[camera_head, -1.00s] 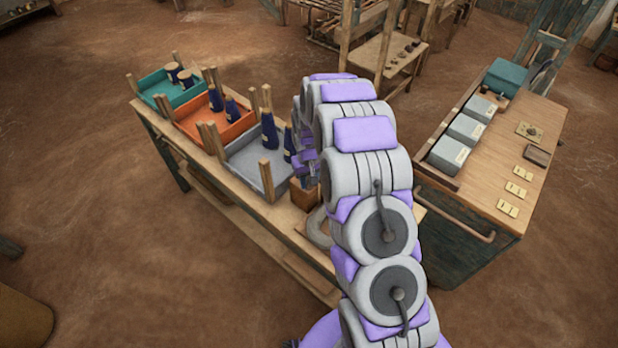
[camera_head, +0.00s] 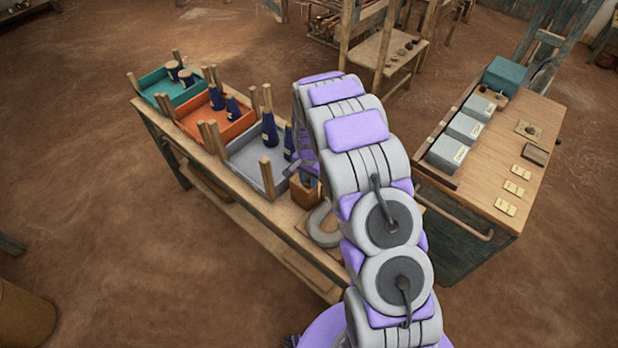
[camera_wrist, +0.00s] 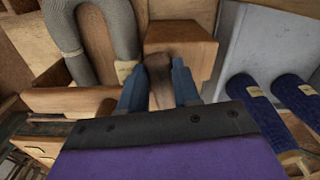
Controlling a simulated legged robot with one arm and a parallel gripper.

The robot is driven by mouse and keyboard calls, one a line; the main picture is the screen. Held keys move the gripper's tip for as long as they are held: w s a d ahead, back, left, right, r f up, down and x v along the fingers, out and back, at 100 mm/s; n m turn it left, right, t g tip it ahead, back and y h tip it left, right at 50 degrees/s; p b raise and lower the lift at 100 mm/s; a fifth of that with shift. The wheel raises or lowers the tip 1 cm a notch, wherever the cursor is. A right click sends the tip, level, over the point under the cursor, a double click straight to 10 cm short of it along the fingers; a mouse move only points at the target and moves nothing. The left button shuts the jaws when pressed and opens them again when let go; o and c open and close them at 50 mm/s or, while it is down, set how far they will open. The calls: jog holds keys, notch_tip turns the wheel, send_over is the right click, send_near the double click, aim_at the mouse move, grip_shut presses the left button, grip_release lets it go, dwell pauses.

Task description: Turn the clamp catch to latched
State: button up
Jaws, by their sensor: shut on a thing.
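The clamp shows in the wrist view as a wooden block (camera_wrist: 185,42). A small dark brown piece (camera_wrist: 159,82), which looks like the clamp catch, sits against the block's near side between my fingers. My gripper (camera_wrist: 159,85) is shut on this piece, with one blue-grey finger on each side. Its lower end is hidden by my gripper's body. Whether the catch stands latched I cannot tell. In the head view the block (camera_head: 305,192) is on the bench at the near end of the grey tray, and my arm hides most of the gripper.
A grey coiled hank (camera_head: 322,226) lies beside the block. The grey tray (camera_head: 243,152) holds dark blue cones (camera_wrist: 247,88); orange (camera_head: 190,122) and teal (camera_head: 150,86) trays stand beyond, with upright wooden posts around. A side table (camera_head: 500,150) with grey boxes is at right.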

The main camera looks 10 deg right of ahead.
aim_at(309, 181)
jog(key=shift+w+r+m, duration=0.1)
jog(key=shift+w+m, duration=0.05)
jog(key=shift+m, duration=0.75)
jog(key=o, duration=1.1)
jog(key=shift+c, duration=0.2)
notch_tip(309, 181, up, 17)
jog(key=shift+p, duration=0.45)
jog(key=shift+r, duration=0.15)
